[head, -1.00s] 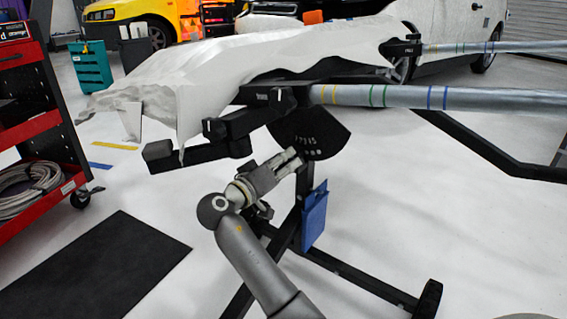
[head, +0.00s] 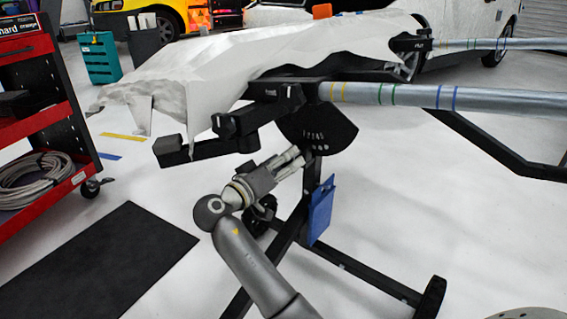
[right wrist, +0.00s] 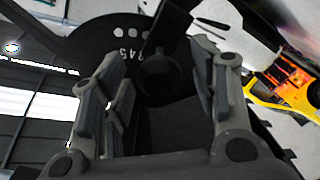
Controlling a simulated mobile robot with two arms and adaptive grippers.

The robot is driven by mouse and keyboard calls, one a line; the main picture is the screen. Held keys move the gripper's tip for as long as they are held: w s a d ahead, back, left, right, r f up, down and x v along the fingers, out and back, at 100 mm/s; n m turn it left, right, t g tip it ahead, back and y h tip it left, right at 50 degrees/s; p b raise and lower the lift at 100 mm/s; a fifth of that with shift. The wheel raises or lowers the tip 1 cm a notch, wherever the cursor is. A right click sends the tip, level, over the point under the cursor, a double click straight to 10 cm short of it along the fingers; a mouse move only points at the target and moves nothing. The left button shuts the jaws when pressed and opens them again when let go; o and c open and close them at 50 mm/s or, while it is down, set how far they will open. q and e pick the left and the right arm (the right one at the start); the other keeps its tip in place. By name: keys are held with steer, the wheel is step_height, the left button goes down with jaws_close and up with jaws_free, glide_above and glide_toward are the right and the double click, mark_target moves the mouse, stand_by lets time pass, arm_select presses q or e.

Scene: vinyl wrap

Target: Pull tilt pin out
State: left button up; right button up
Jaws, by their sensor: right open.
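The black fan-shaped tilt plate (head: 318,132), with white numbers and holes, hangs under the stand's head; it also fills the upper left of the right wrist view (right wrist: 85,42). A dark round knob (right wrist: 158,76), which looks like the tilt pin's end, shows between my right fingers in that view. My right gripper (head: 292,163) is open, just below and left of the plate in the head view. Its fingers (right wrist: 165,90) lie either side of the knob in the picture; I cannot tell whether they touch it. The pin is not distinguishable in the head view. My left gripper is out of view.
The stand carries a white draped panel (head: 230,65) and a silver roll tube (head: 415,96). Black stand legs (head: 350,265) and a blue hanging plate (head: 321,210) are close to my right arm. A red tool cart (head: 70,130) stands left; a black mat (head: 110,262) lies on the floor.

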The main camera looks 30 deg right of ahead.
steer(key=v, duration=0.7)
steer(key=shift+a, duration=0.2)
steer(key=shift+s, duration=0.1)
